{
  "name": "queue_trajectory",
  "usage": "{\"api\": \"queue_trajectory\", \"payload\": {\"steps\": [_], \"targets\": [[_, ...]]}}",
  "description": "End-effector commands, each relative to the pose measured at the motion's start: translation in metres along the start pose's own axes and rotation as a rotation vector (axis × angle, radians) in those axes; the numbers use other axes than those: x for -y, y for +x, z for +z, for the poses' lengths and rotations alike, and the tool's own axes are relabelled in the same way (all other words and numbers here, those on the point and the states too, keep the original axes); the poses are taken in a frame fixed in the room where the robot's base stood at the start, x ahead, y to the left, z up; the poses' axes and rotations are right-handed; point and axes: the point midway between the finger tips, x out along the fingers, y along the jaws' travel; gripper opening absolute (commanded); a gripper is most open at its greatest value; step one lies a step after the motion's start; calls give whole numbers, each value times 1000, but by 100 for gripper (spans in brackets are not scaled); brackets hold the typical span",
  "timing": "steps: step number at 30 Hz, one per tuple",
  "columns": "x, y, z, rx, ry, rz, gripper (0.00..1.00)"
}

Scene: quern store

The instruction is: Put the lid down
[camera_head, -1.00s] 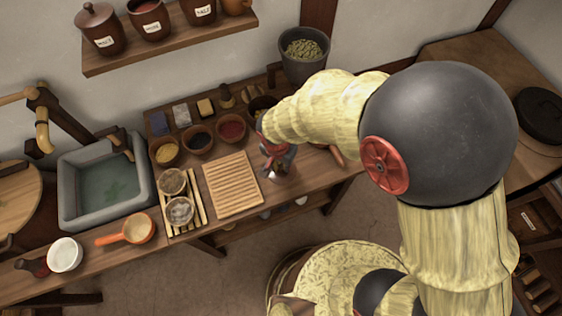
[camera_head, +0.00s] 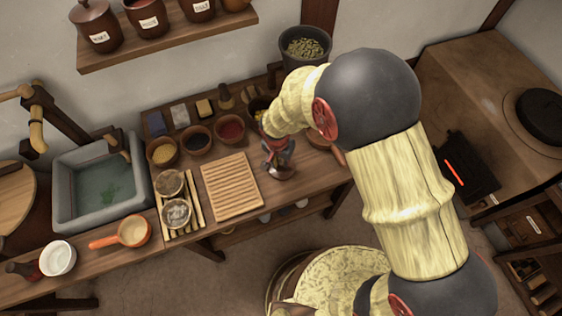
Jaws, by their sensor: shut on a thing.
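My gripper (camera_head: 277,158) is over the right part of the wooden workbench, just right of the slatted wooden board.
The slatted board (camera_head: 231,187) lies left of my gripper. Several small bowls, such as the red-filled one (camera_head: 230,129), stand behind it. A pot of green pieces (camera_head: 304,49) is at the back. The stone sink (camera_head: 66,190) is at left.

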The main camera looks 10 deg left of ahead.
Motion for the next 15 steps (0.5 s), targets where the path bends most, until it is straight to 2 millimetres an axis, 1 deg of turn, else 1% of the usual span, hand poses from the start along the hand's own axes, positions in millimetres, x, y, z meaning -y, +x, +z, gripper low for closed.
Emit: {"api": "queue_trajectory", "payload": {"steps": [6,7,15], "targets": [[0,3,0,0,-1,0,0],[0,3,1,0,-1,1,17],[0,2,0,0,-1,1,32]]}}
